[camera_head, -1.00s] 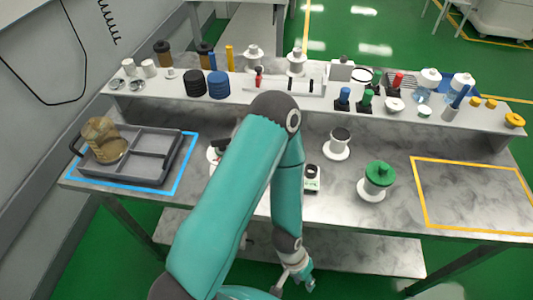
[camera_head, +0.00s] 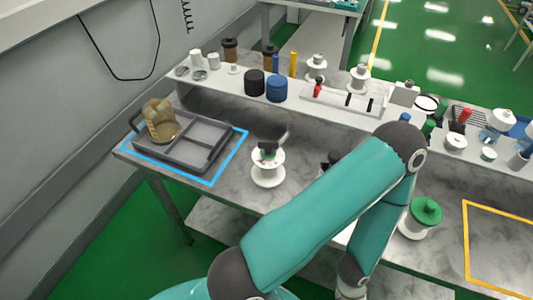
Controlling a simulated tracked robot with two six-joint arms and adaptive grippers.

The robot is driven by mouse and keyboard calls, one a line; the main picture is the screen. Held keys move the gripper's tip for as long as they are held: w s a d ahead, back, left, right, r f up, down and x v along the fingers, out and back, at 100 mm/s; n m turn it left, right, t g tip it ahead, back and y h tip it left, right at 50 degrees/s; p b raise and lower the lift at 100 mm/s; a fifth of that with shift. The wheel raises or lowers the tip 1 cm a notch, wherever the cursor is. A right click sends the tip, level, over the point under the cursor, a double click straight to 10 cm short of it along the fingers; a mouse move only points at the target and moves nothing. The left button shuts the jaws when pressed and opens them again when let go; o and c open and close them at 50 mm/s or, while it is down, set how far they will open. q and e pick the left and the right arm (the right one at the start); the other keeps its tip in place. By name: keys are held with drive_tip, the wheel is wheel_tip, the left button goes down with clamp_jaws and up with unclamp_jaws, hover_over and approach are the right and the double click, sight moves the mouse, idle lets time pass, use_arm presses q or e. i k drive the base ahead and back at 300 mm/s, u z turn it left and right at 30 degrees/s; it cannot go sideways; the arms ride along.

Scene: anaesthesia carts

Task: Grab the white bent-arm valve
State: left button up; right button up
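A white flanged valve (camera_head: 268,174) stands upright on the marble bench, left of my arm and right of the grey tray. A dark bent arm (camera_head: 270,138) shows on its top, blurred against the bench and shelf edge. One teal arm of mine rises from the lower left, bends at an elbow right of the valve and drops to the bottom edge. Its gripper is cut off below the picture. My other gripper is not in view. No gripper touches the valve.
A grey divided tray (camera_head: 205,132) with a brown part (camera_head: 160,121) sits inside a blue outline at left. A green-topped part (camera_head: 424,212) stands right of my arm. A dark part (camera_head: 331,160) is partly hidden behind my arm. A raised shelf (camera_head: 225,90) holds several parts.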

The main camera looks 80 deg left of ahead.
sight(268, 174)
drive_tip(key=z, duration=0.7)
drive_tip(key=i, duration=0.3)
drive_tip(key=z, duration=1.5)
drive_tip(key=i, duration=0.15)
drive_tip(key=u, duration=2.6)
drive_tip(key=i, duration=0.15)
drive_tip(key=u, duration=3.15)
drive_tip(key=i, duration=0.3)
